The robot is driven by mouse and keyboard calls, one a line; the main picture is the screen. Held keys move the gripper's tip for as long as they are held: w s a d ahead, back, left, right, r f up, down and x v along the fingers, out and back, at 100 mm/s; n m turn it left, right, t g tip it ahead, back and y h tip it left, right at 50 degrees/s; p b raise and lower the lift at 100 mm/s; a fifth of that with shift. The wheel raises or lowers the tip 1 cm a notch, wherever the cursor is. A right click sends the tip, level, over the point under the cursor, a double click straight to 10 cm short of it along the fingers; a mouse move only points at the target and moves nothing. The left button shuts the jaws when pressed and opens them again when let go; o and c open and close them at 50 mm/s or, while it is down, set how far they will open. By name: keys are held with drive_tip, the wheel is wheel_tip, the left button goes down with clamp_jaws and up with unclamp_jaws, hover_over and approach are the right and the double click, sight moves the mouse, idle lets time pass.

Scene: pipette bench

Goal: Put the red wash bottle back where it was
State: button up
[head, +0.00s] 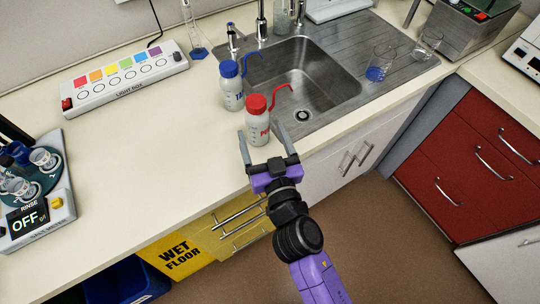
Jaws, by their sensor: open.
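The red wash bottle (257,119), white with a red cap and red spout, stands upright on the counter near the sink's left front corner. My gripper (261,141) is open, reaching in from the front, with one finger on each side of the bottle's lower part. I cannot tell whether the fingers touch it. A similar blue-capped wash bottle (231,87) stands upright just behind and to the left of the red one.
The counter (150,165) between is clear.

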drive_tip(key=b+v, duration=0.1)
drive_tip(key=v, duration=0.5)
drive_tip(key=shift+s, duration=0.3)
drive_tip(key=shift+d, duration=0.15)
drive_tip(key=s+d+f+h, duration=0.1)
drive_tip(key=s+d+f, duration=0.3)
drive_tip(key=s+d, duration=0.25)
drive_tip(key=s+d+r+m+g+h, duration=0.1)
drive_tip(key=s+d+r+h, duration=0.1)
drive_tip(key=s+d, duration=0.5)
drive_tip(key=s+d+r+m+g+h, duration=0.1)
drive_tip(key=s+d+r, duration=0.3)
drive_tip(key=s, duration=1.1)
drive_tip(key=d+m+h, duration=0.1)
drive_tip(key=d, duration=0.2)
drive_tip(key=shift+s+d+h, duration=0.15)
drive_tip(key=shift+d+h, duration=0.15)
drive_tip(key=shift+h, duration=0.1)
